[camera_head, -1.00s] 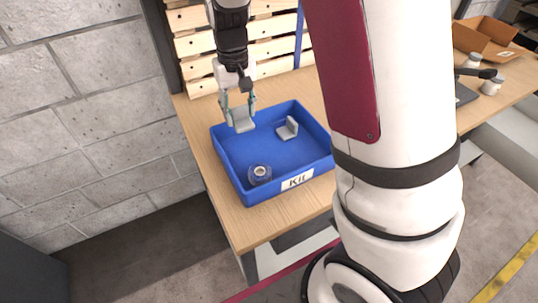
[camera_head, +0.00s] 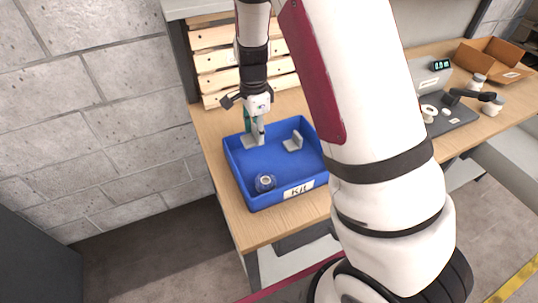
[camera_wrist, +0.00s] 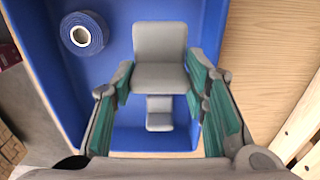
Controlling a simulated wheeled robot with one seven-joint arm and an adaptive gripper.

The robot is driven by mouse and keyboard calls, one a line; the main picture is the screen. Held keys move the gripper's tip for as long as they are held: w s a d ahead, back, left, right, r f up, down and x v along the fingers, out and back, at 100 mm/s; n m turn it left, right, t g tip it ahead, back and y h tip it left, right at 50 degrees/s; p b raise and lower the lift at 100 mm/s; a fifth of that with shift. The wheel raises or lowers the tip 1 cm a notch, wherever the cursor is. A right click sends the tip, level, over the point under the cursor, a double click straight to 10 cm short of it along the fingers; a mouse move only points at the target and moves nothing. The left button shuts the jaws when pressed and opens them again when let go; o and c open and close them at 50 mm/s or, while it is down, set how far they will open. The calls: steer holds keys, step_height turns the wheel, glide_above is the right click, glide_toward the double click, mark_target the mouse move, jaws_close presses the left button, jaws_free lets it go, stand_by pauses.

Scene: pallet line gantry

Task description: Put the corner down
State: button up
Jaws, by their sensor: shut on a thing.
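My gripper (camera_head: 256,133) is over the back left part of the blue kit bin (camera_head: 249,204), pointing down. It is shut on a grey L-shaped corner (camera_head: 250,141). In the wrist view this corner (camera_wrist: 160,75) sits between the green finger pads (camera_wrist: 162,88). It is low inside the bin; I cannot tell whether it touches the floor. A second grey corner (camera_head: 293,142) stands in the bin to the right and also shows, smaller, in the wrist view (camera_wrist: 160,113).
A blue tape roll (camera_head: 265,183) lies near the bin's front left; it also shows in the wrist view (camera_wrist: 83,35). Wooden slats (camera_head: 222,61) rise behind the bin. A dark scale (camera_head: 447,112) and cardboard box (camera_head: 490,58) stand to the right. The bin's middle floor is clear.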

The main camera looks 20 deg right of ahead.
mark_target(258, 158)
steer(key=shift+f, duration=3.9)
steer(key=shift+f, duration=0.15)
steer(key=o, duration=1)
